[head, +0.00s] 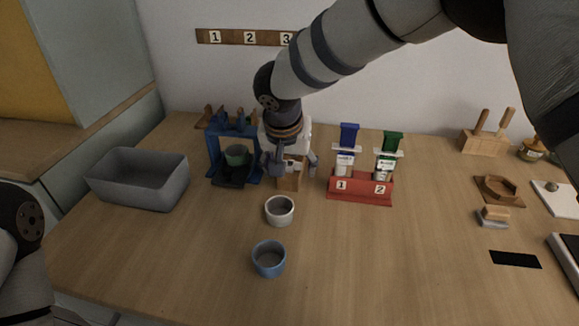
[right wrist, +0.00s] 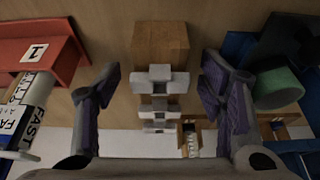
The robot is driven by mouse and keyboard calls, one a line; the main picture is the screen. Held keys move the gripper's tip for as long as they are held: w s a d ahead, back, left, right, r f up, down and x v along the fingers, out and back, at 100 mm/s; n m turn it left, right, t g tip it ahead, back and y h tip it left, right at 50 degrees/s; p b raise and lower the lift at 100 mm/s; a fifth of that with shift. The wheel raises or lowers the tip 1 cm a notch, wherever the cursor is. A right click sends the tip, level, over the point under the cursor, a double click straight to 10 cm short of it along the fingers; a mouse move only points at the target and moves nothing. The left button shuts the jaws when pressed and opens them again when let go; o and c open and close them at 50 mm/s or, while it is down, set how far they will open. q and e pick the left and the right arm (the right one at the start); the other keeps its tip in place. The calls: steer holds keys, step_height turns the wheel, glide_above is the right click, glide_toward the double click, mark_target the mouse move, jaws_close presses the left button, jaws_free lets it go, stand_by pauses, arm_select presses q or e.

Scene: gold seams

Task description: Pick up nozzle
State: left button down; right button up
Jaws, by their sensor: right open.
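My right gripper (head: 296,165) is open, with its fingers pointing down at the back middle of the table. A wooden block (head: 289,184) stands beneath it, partly hidden by the gripper. In the right wrist view the wooden block (right wrist: 160,43) lies between and just beyond the spread fingers of the right gripper (right wrist: 160,88). Pale grey stepped pieces (right wrist: 160,80) sit at the block, between the fingers with a gap on each side. They may be the nozzle, but I cannot tell for sure. My left gripper is out of view.
A red rack (head: 360,197) with two labelled syringes stands close to the gripper's right. A blue stand (head: 215,160) with a green cup (head: 237,155) is close on its left. A white cup (head: 280,211), a blue cup (head: 269,259) and a grey bin (head: 140,184) are nearby.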

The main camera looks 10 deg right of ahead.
steer(key=shift+r, duration=0.1)
steer(key=c, duration=0.9)
